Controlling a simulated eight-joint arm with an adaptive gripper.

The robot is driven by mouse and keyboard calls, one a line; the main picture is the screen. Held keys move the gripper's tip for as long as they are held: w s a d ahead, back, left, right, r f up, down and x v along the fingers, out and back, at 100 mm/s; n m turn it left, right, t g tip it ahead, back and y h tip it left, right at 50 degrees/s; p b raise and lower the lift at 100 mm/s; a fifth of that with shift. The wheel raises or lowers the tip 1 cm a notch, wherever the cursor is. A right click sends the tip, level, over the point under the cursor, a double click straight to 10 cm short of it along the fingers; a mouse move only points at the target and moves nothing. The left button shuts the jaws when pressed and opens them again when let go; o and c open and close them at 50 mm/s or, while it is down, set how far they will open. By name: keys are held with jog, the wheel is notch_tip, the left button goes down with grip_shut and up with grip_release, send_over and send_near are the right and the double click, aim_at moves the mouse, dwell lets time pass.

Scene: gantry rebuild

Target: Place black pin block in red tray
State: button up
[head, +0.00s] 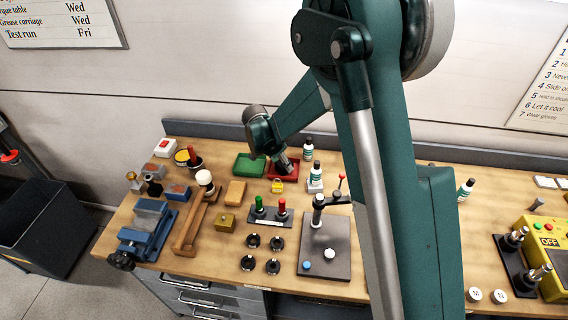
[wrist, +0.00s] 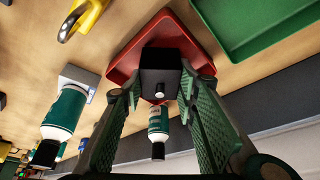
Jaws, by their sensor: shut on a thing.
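The black pin block (wrist: 160,62) is between the two fingers of my gripper (wrist: 160,82) in the wrist view, with its small pale pin showing. My gripper is shut on it. The red tray (wrist: 122,66) lies behind the block in the wrist view, so the block is over the tray. Whether the block touches the tray floor I cannot tell. In the head view my gripper (head: 284,164) is over the red tray (head: 295,173) at the back of the bench and hides part of it. The block cannot be made out there.
A green tray (head: 247,166) stands just left of the red one. Bottles (head: 308,148) stand to its right, one on a white block (head: 315,187). A yellow padlock (head: 277,187) lies just in front. A stand with red and green pieces (head: 269,215) is nearer.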

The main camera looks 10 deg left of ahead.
jog(key=shift+f, duration=0.15)
jog(key=o, duration=1.1)
jog(key=shift+v, duration=6.15)
jog(key=shift+d, duration=0.1)
